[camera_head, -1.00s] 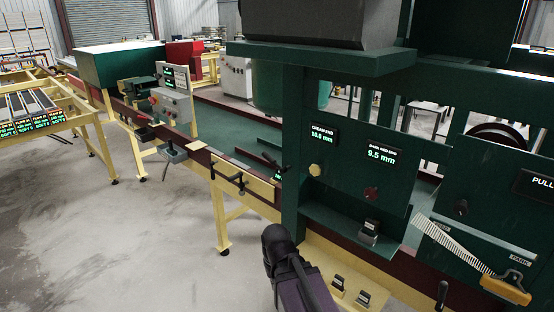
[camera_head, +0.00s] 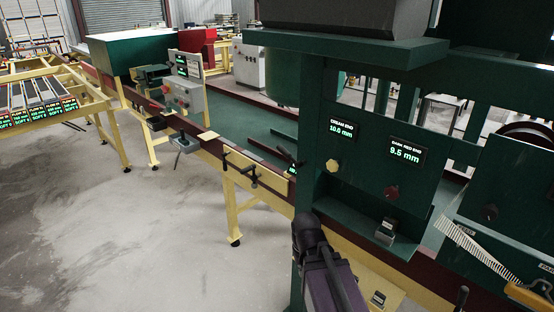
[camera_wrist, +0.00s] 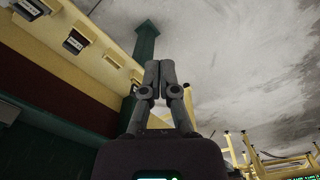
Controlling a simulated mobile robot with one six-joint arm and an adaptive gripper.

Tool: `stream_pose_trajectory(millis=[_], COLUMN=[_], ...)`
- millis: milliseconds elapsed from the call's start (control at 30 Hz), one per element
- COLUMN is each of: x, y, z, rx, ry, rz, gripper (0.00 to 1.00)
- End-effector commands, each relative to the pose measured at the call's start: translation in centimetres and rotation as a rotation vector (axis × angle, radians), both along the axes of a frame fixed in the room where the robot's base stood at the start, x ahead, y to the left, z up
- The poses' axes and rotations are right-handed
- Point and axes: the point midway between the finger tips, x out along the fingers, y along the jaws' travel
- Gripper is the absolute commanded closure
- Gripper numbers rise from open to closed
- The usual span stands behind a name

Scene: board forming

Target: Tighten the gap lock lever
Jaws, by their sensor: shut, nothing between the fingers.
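My gripper (camera_wrist: 160,66) shows in the wrist view with its two grey fingers together and nothing between them. It points over the concrete floor beside the yellow rail. In the head view my arm reaches in at the bottom centre and its fingers cannot be made out. The green press has two gap displays: the cream end display (camera_head: 341,130) reads 10.0 mm and the dark red end display (camera_head: 404,150) reads 9.5 mm. A cream knob (camera_head: 333,165) and a dark red knob (camera_head: 391,193) sit below them. A dark upright handle (camera_head: 462,297) stands at the lower right; no lock label is readable.
A black clamp-like bar (camera_head: 240,167) is on the yellow rail left of the green column. A grey control box (camera_head: 187,95) stands farther back. A brush with a yellow handle (camera_head: 528,296) is at the lower right. The concrete floor (camera_head: 150,220) at left is open.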

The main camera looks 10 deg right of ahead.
Motion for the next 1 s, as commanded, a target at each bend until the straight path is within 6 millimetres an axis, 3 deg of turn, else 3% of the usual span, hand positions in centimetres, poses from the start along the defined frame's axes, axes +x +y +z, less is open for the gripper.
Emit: stream_pose_trajectory(millis=[267,567,767,1000], x=[5.6,16.3,23.9,32.2], y=[-1.4,-1.9,-0.2,4.4], z=[-0.7,0.3,2.6,6.3], rx=[-0.19,-0.602,-0.909,-1.278], ry=[-0.028,-0.012,0.064,0.23], rz=[0.193,0.617,0.907,1.212], gripper=[1.0,1.0,1.0,1.0])
